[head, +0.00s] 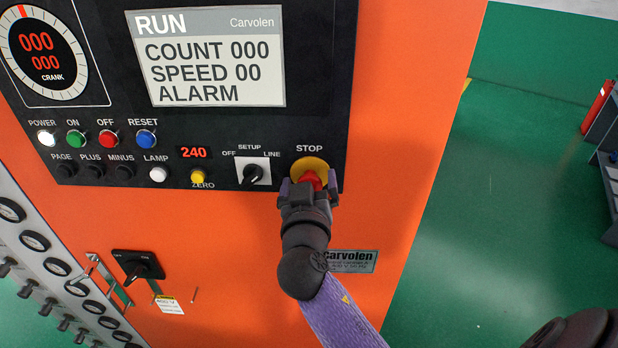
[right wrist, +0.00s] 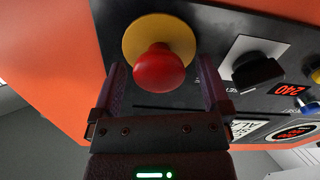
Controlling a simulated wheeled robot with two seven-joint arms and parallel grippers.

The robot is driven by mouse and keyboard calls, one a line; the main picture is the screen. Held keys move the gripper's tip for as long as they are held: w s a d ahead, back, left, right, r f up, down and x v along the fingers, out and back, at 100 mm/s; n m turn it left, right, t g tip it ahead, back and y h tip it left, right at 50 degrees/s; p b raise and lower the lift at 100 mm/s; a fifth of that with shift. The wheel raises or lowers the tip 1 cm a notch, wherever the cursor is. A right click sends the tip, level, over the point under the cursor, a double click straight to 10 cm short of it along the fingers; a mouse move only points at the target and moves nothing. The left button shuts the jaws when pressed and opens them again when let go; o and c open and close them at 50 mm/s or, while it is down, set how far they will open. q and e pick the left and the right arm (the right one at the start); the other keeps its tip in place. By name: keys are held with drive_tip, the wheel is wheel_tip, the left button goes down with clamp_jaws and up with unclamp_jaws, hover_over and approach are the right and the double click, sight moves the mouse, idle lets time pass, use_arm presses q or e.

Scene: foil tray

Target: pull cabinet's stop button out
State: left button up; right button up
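The red stop button (head: 311,180) sits on a round yellow plate (head: 312,163) under the STOP label, at the lower right of the orange cabinet's (head: 400,140) black panel. My right gripper (head: 308,188) is at the button and covers part of it in the head view. In the right wrist view the red mushroom head (right wrist: 160,72) lies between the two spread fingers of the right gripper (right wrist: 162,75), with a gap on each side. The yellow plate (right wrist: 140,32) shows behind the head. My left gripper is not in view.
A black selector knob (head: 252,174) with OFF, SETUP and LINE labels is just left of the stop button. A screen (head: 212,55) reading RUN and ALARM is above. Coloured buttons line the panel's left. Green floor (head: 500,200) is open to the right.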

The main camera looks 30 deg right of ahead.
drive_tip(key=shift+c, duration=1.2)
clamp_jaws()
drive_tip(key=shift+s+a+f+b, duration=0.15)
drive_tip(key=shift+s+a+b, duration=0.2)
drive_tip(key=shift+s, duration=0.25)
drive_tip(key=shift+o, duration=1.2)
unclamp_jaws()
